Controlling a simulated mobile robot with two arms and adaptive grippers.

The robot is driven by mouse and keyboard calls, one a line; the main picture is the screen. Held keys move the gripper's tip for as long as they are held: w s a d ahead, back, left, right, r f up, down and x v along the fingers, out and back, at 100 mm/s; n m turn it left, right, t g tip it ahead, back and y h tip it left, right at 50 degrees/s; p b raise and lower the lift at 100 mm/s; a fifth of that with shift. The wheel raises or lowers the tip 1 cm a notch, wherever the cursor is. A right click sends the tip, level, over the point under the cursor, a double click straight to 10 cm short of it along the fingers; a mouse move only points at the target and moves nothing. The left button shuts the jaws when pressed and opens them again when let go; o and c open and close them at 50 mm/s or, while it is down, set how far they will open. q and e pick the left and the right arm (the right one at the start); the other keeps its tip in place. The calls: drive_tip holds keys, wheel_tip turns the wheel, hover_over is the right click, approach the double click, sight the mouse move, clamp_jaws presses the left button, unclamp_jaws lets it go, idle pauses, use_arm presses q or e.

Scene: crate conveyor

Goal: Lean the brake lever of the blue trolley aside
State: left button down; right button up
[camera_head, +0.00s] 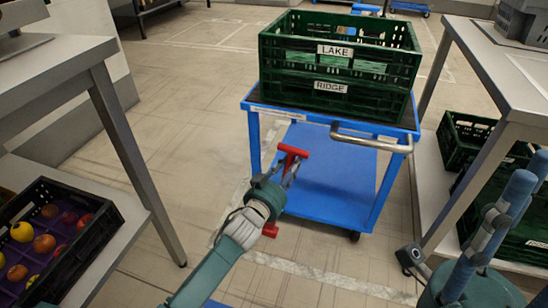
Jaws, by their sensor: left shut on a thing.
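The blue trolley (330,205) stands in the middle, with a blue lower deck and a metal push handle (372,137) at its near side. A red T-shaped lever head (293,151) shows by its near left side. My left gripper (289,172) reaches in from the lower left and is shut on the red lever, its fingers just below the red head. Another red piece (270,230) shows beyond my wrist; whether it belongs to the same lever is hidden. My right gripper is not in view.
Two stacked green crates, labelled LAKE (335,50) and RIDGE (330,87), stand on the trolley. A grey table (45,62) and a black fruit crate (100,225) are at left. Another table (490,70) and green crates (458,130) are at right. Floor left of the trolley is clear.

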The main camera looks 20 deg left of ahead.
use_arm(q)
drive_tip(key=shift+m, duration=0.8)
drive_tip(key=d, duration=0.1)
drive_tip(key=d+f, duration=0.1)
drive_tip(key=d, duration=0.3)
drive_tip(key=shift+s+d+f, duration=0.15)
drive_tip(key=shift+d+f, duration=0.1)
drive_tip(key=shift+d, duration=0.1)
drive_tip(key=c, duration=1.6)
unclamp_jaws()
drive_tip(key=shift+o, duration=1.3)
drive_tip(key=shift+d, duration=0.15)
